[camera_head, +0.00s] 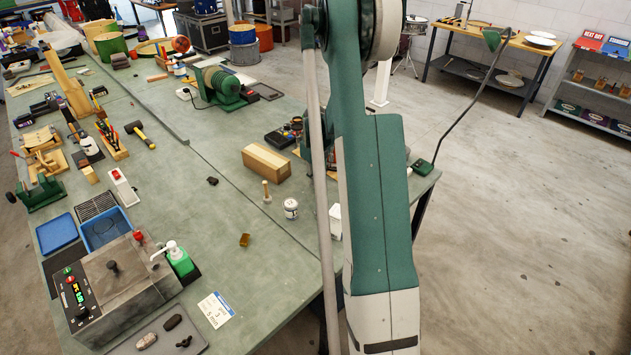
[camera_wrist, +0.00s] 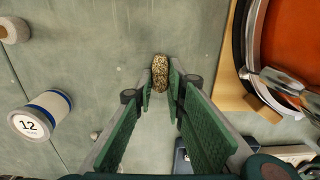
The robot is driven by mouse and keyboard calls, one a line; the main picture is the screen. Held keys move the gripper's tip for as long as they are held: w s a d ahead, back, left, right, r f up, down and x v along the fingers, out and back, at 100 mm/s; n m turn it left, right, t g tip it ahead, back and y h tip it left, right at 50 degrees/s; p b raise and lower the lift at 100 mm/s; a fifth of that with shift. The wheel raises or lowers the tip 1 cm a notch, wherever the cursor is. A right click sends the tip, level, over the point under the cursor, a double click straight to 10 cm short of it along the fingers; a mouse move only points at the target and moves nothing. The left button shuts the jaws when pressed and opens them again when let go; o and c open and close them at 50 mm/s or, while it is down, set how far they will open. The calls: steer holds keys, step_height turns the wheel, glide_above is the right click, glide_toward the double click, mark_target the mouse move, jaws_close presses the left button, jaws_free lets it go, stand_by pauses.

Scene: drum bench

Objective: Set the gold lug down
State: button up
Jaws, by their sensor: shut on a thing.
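The gold lug (camera_wrist: 160,72), a small oblong piece with a speckled gold and dark surface, is between the fingertips of my gripper (camera_wrist: 161,88) in the wrist view. The green pads of my gripper are shut on its near end, and its far end sticks out past the tips. The grey-green bench top (camera_wrist: 95,60) lies beneath it. I cannot tell whether the lug touches the bench. In the head view my arm stands in front of the bench, and I cannot make out the gripper or the held lug there.
In the wrist view a white, blue-banded cylinder marked 12 (camera_wrist: 41,116) is at left, and an orange round thing (camera_wrist: 290,45) in a wooden stand with metal parts is at right. In the head view a small gold-brown block (camera_head: 244,240) lies on the bench near a white jar (camera_head: 291,208).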

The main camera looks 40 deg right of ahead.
steer(key=shift+f, duration=0.15)
steer(key=o, duration=0.9)
step_height(320, 180, up, 12)
steer(key=shift+p, duration=0.3)
stand_by(0.7)
